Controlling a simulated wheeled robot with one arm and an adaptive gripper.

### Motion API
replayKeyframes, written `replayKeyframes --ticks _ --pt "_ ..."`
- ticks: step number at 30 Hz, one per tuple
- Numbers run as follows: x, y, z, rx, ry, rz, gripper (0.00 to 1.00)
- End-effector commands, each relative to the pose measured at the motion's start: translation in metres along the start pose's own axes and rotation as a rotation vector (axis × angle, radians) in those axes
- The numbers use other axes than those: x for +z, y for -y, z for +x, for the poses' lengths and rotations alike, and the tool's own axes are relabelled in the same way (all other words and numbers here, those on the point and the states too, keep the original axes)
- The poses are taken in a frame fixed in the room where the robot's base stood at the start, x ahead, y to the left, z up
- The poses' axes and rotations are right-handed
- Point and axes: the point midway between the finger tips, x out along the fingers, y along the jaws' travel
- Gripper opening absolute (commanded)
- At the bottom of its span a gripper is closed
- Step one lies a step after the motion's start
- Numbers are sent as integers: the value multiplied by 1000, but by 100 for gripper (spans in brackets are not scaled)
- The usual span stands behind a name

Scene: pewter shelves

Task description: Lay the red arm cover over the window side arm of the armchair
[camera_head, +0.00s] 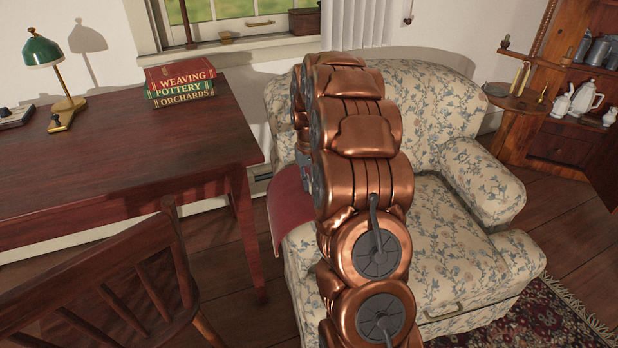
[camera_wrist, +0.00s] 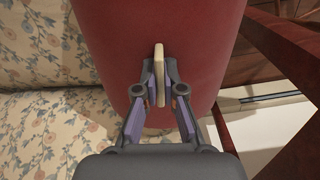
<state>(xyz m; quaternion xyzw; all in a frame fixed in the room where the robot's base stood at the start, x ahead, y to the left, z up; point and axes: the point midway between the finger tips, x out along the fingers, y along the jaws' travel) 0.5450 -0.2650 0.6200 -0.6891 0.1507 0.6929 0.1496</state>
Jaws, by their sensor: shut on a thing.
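The red arm cover (camera_head: 289,205) shows in the head view at the left arm (camera_head: 303,258) of the floral armchair (camera_head: 410,108), the arm nearer the window. Its outer part hangs beside that arm; most of the rest is hidden behind my copper arm. In the wrist view the red cover (camera_wrist: 210,45) fills the middle, with floral upholstery (camera_wrist: 45,110) to its left. My gripper (camera_wrist: 159,90) is shut on a cream tab (camera_wrist: 159,72) on the cover. Whether the cover rests fully on the chair arm cannot be told.
A dark red desk (camera_head: 120,160) with books (camera_head: 180,85) and a green lamp (camera_head: 45,60) stands left of the armchair. A wooden chair (camera_head: 110,275) is at the front left. The window (camera_head: 235,15) is behind. A small round shelf (camera_head: 515,97) is at right.

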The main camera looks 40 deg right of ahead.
Motion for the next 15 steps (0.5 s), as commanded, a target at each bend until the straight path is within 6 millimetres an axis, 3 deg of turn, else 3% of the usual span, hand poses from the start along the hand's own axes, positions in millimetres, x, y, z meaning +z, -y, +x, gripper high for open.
replayKeyframes --ticks 9,10,15 --pt "0 0 1 0 -2 0 0" --pt "0 0 1 0 -2 0 10" --pt "0 0 1 0 -2 0 27"
